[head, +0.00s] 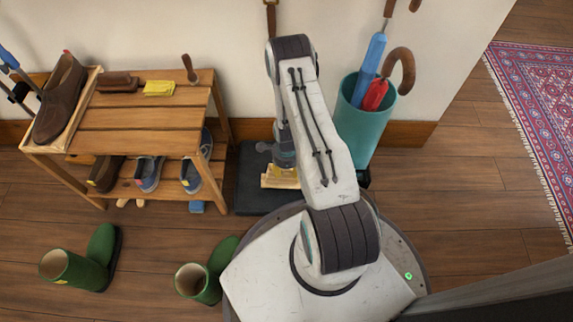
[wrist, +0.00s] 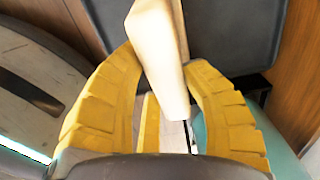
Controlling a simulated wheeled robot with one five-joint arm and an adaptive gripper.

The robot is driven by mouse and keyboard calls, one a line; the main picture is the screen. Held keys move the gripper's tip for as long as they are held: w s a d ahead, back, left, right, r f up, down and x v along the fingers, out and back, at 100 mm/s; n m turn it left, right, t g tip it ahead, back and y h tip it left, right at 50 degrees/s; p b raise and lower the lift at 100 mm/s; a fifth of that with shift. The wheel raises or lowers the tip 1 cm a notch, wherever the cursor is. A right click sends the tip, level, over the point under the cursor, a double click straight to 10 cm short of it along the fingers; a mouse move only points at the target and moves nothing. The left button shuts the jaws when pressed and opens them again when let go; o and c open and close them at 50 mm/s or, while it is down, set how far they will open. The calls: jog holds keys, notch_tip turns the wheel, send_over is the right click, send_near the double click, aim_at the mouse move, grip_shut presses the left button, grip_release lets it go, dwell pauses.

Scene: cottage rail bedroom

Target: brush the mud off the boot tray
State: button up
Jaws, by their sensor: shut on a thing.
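The dark boot tray (head: 250,195) lies on the floor between the wooden shoe bench and the teal umbrella stand. It also shows behind my gripper in the wrist view (wrist: 232,30). My gripper (head: 284,163) is over the tray, partly hidden by my arm. In the wrist view its yellow fingers (wrist: 166,62) are shut on a pale wooden piece, which looks like a brush (wrist: 155,45). The brush also shows low over the tray in the head view (head: 276,182). I cannot tell whether it touches the tray. I cannot make out mud on the visible part.
The shoe bench (head: 147,117) holds shoes, a brown brush (head: 117,82) and a yellow cloth or sponge (head: 159,88). The umbrella stand (head: 358,125) is close right of the tray. Floor at right is clear up to the rug (head: 540,100).

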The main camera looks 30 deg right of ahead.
jog(key=shift+s+a+p, duration=0.2)
jog(key=shift+s+a, duration=0.35)
jog(key=shift+s, duration=0.25)
jog(key=shift+s+a+p, duration=0.2)
jog(key=shift+s+a, duration=0.3)
jog(key=shift+s, duration=0.3)
jog(key=shift+s+a+f, duration=0.15)
jog(key=shift+s+a, duration=0.25)
jog(key=shift+s, duration=0.3)
jog(key=shift+w+r+p, duration=0.15)
jog(key=shift+r+p, duration=0.95)
jog(key=shift+r, duration=0.2)
jog(key=shift+c, duration=0.2)
jog(key=shift+w+d+r+p, duration=0.1)
jog(key=shift+r+p, duration=1.15)
jog(key=shift+r, duration=0.65)
jog(key=shift+r+p, duration=1)
jog(key=shift+r, duration=0.35)
